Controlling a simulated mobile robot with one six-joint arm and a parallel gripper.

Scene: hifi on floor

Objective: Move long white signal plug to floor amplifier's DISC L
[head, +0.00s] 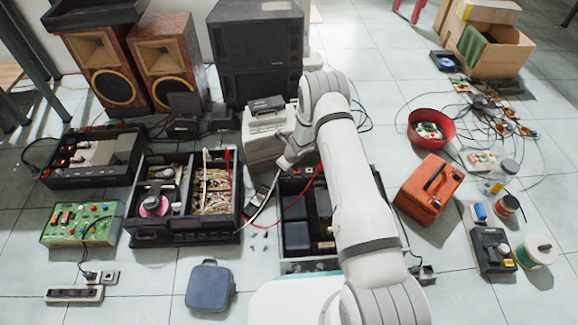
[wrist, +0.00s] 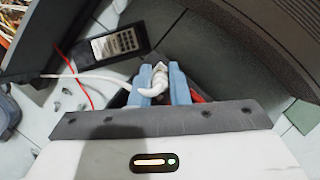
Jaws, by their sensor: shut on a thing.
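My gripper (wrist: 160,74) is shut on the white plug (wrist: 156,78), which sits between its two blue fingers in the wrist view. A white cable (wrist: 95,76) curves from the plug to the left. In the head view my gripper (head: 284,163) is low at the centre, between two open black chassis, and the plug is too small to make out there. The open chassis to its left (head: 190,238) holds wiring and a pink round part. The other open chassis (head: 310,266) is partly hidden behind my arm. I cannot read any DISC L marking.
A dark handheld meter (wrist: 115,42) lies close by, with a thin red wire (wrist: 76,75) near it. A pale box (head: 262,140) stands behind my gripper. A blue pouch (head: 210,287) lies in front, and a red toolbox (head: 430,188) stands right.

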